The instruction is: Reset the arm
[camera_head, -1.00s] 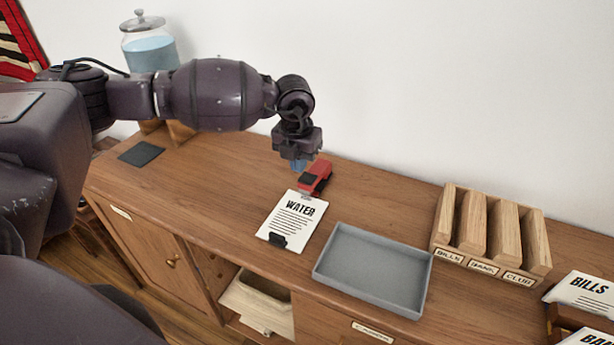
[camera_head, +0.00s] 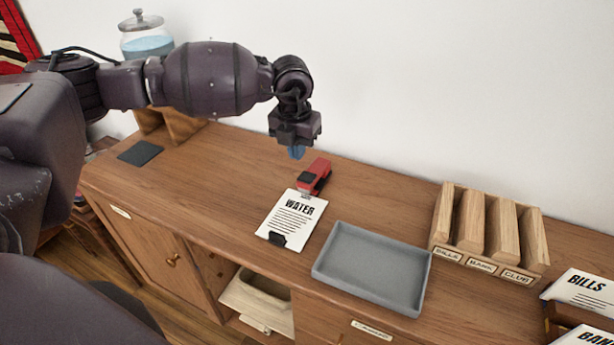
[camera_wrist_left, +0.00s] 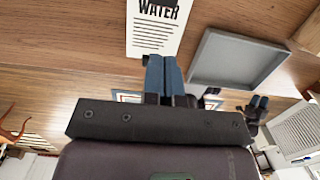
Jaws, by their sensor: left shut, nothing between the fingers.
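My left gripper (camera_head: 297,153) hangs above the wooden cabinet top, fingers pointing down, just left of and above a red stapler-like object (camera_head: 314,177). Its blue fingers are together and empty; they also show in the left wrist view (camera_wrist_left: 164,76). My left arm reaches in from the left across the back of the cabinet. A white sheet headed WATER (camera_head: 291,218) with a black clip at its lower edge lies below the gripper; part of it also shows in the left wrist view (camera_wrist_left: 155,28). My right gripper cannot be identified in the head view.
A grey tray (camera_head: 372,304) lies right of the sheet. A wooden sorter (camera_head: 482,266) with slots labelled BILLS, BANK and CLUB stands at the right back, with papers (camera_head: 585,291) beyond it. A glass jar (camera_head: 146,43) and dark pad (camera_head: 140,153) are left. The wall is behind.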

